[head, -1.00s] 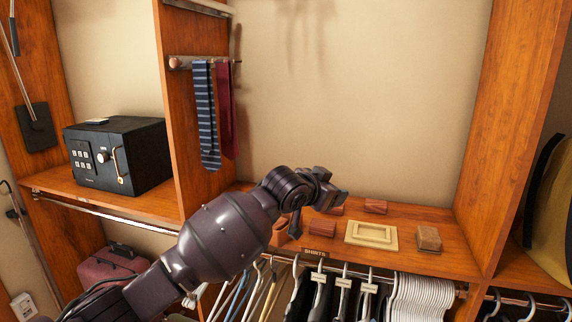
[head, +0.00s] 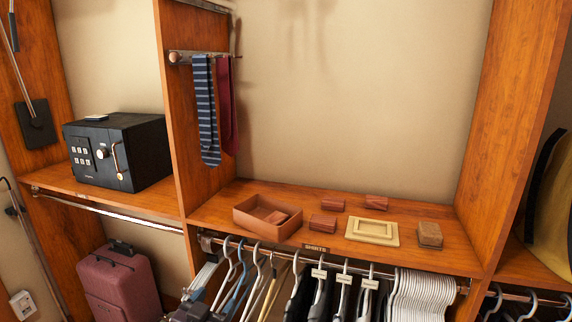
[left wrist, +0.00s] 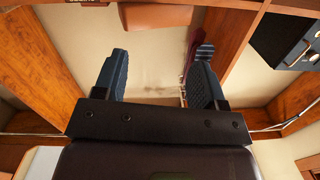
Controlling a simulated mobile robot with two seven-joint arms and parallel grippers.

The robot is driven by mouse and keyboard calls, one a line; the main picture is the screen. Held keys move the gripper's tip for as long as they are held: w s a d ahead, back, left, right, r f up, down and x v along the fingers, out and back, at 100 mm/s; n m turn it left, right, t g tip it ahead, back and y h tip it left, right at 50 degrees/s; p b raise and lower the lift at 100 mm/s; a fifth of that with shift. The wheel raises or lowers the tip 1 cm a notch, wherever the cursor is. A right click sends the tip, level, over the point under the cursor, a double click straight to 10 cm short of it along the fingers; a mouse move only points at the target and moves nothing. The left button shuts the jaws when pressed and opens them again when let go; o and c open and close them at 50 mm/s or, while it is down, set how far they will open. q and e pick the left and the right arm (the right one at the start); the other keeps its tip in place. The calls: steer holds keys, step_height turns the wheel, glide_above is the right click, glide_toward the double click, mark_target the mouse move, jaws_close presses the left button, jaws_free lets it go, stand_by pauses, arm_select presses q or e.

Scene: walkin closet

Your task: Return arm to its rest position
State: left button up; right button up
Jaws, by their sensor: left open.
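My left gripper (head: 190,311) is low at the bottom edge of the head view, left of the hanging clothes, and only a dark part of it shows. In the left wrist view its two dark fingers stand wide apart with nothing between them (left wrist: 160,55), so it is open and empty. That view is upside down, with the shelf at its top. The rest of my left arm is out of the head view. My right gripper is not in view.
The shelf (head: 225,208) bears an open brown box (head: 262,223) with a block inside, loose blocks and a cream tray (head: 372,239). Hangers (head: 270,270) hang below it. A black safe (head: 117,150), ties (head: 205,115) and a maroon suitcase (head: 118,282) are at left.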

arm_select(q)
steer(key=s+a+f+n+g+y, duration=0.2)
steer(key=s+a+f, duration=0.4)
steer(key=s+f, duration=0.4)
steer(key=s+a+f+n+g+y, duration=0.1)
steer(key=s+a+f+g+y, duration=0.2)
steer(key=s+a+f, duration=0.3)
steer(key=s+f+b, duration=0.1)
steer(key=s+f, duration=0.3)
steer(key=s, duration=0.4)
steer(key=shift+s+a+f+n, duration=0.15)
steer(key=shift+s+f+n, duration=0.1)
steer(key=shift+n, duration=0.15)
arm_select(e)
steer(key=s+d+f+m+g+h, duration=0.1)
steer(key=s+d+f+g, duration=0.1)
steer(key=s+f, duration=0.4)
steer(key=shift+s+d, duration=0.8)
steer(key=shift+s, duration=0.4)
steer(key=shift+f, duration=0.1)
